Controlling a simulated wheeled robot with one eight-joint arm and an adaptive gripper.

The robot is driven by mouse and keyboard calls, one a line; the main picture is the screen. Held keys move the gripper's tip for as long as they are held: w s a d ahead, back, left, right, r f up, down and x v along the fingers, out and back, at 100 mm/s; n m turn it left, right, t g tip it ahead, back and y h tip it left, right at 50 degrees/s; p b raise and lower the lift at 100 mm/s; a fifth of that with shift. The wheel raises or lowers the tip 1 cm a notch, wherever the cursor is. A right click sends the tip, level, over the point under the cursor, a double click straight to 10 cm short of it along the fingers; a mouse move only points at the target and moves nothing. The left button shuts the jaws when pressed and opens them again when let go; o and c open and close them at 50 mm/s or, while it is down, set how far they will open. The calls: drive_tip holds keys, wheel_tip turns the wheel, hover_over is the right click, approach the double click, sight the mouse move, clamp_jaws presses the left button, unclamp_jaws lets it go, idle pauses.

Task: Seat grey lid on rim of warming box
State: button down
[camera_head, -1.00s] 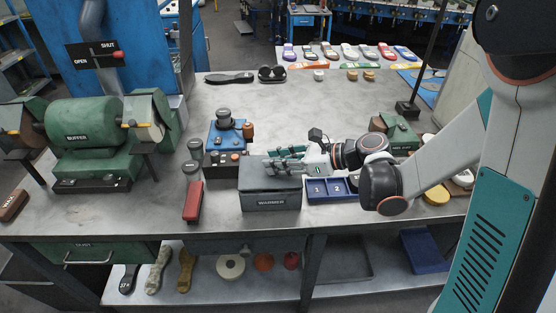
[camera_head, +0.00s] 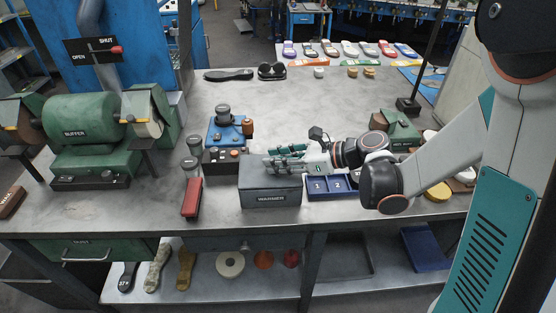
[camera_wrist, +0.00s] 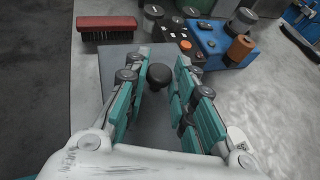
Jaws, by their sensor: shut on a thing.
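The grey warming box (camera_head: 290,199), labelled WARMER, stands near the table's front edge. The flat grey lid (camera_head: 253,174) lies level over the top of the box. It also shows in the wrist view as a grey plate (camera_wrist: 113,64) with a round black knob (camera_wrist: 160,75). My gripper (camera_head: 272,163) is above the lid, its teal fingers pointing left. I cannot tell whether the lid touches the rim all round.
A red brush (camera_head: 192,198) lies left of the box. A dark control box (camera_head: 218,162) and blue unit (camera_head: 226,134) stand behind it. A blue numbered tray (camera_head: 325,195) is close on the right.

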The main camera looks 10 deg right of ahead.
drive_tip(key=shift+f, duration=0.2)
drive_tip(key=c, duration=1.3)
unclamp_jaws()
drive_tip(key=v, duration=1.2)
